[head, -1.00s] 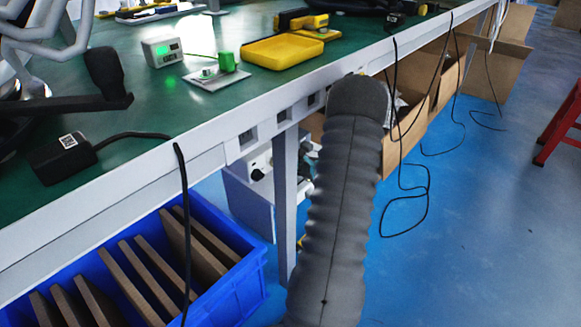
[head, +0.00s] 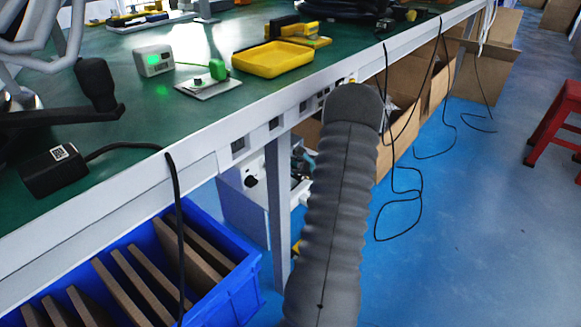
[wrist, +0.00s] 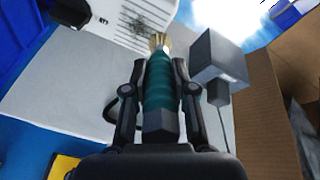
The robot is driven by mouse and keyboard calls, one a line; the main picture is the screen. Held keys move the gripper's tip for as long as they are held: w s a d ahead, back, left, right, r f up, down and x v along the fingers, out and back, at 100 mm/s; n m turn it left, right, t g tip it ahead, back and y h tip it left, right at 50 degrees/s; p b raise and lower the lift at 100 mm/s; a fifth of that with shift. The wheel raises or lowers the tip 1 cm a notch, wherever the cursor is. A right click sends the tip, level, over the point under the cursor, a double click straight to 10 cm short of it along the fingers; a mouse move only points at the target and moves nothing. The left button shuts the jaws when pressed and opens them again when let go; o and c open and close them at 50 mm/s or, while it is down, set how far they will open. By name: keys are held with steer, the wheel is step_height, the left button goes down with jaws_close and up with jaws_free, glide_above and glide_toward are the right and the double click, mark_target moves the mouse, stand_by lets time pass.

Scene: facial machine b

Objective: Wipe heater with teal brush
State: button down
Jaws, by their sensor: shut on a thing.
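My gripper (wrist: 155,70) is shut on the teal brush (wrist: 158,85) in the wrist view, with a finger on each side of its handle. The brush's pale bristles (wrist: 158,41) point away from the gripper. They overlap the lower right part of a white slotted casing (wrist: 125,12), which looks like the heater. A dark scribbled smudge and a patterned label show on the casing. I cannot tell whether the bristles touch it.
In the wrist view a grey block (wrist: 215,62) stands close right of the brush, with a cardboard box (wrist: 262,110) beyond. In the head view the green table (head: 130,105) runs above a blue crate (head: 235,285) of brown boards. Black cables hang beside my arm.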

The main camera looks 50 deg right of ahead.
steer(key=shift+s+a+r, duration=0.1)
steer(key=shift+s+a, duration=0.05)
steer(key=shift+a, duration=1.6)
steer(key=shift+s+a+r, duration=0.1)
steer(key=shift+a, duration=1.6)
steer(key=shift+r, duration=0.6)
steer(key=shift+d, duration=0.1)
steer(key=shift+w+d, duration=0.15)
steer(key=shift+d, duration=1.55)
steer(key=shift+w+d, duration=0.15)
steer(key=shift+d, duration=1.5)
steer(key=s, duration=0.6)
steer(key=shift+d, duration=0.25)
steer(key=shift+s, duration=0.15)
